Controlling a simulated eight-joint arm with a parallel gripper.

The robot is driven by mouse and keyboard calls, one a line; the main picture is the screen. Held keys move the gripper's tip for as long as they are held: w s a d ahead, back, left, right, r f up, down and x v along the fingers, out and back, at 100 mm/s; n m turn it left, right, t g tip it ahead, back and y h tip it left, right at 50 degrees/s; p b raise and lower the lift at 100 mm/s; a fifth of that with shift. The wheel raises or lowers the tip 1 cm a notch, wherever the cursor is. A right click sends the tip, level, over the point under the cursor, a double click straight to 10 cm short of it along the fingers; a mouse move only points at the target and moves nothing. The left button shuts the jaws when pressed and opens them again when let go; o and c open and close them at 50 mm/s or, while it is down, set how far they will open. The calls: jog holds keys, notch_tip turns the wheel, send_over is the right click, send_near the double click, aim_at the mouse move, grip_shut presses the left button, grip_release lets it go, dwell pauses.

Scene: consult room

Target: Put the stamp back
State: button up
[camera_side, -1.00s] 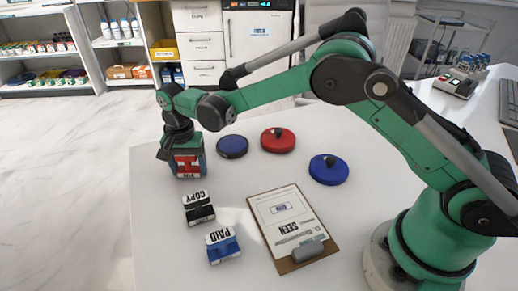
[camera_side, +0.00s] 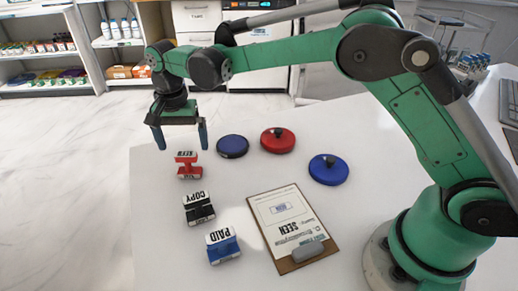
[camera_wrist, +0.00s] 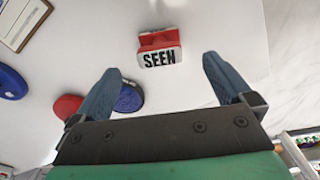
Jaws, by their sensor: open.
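The red SEEN stamp (camera_side: 188,164) stands upright on the table at the far left of the stamp row. It also shows in the wrist view (camera_wrist: 160,47), beyond and between my fingertips. My gripper (camera_side: 177,140) is open and empty, above the stamp and apart from it. The black COPY stamp (camera_side: 199,208) and the blue PAID stamp (camera_side: 222,245) stand in line in front of it. The clipboard (camera_side: 262,240) holds a sheet (camera_side: 284,215) with a small framed mark and the word SEEN.
A dark blue round pad (camera_side: 232,146), a red round pad with a knob (camera_side: 278,140) and a blue round pad with a knob (camera_side: 328,169) lie behind and right of the stamps. The white table (camera_side: 160,255) is clear at its front left.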

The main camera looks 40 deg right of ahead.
aim_at(185, 153)
notch_tip(185, 153, up, 5)
jog(key=shift+f, duration=0.1)
jog(key=s+d+r+n+t, duration=0.2)
jog(key=s+d+r+n, duration=0.1)
jog(key=s+d+r, duration=0.15)
jog(key=s+d+f+n+t, duration=0.3)
jog(key=s+d+n+t, duration=0.2)
jog(key=s, duration=0.7)
jog(key=shift+s+d+n, duration=0.4)
jog(key=shift+d+n, duration=0.1)
jog(key=shift+d, duration=0.7)
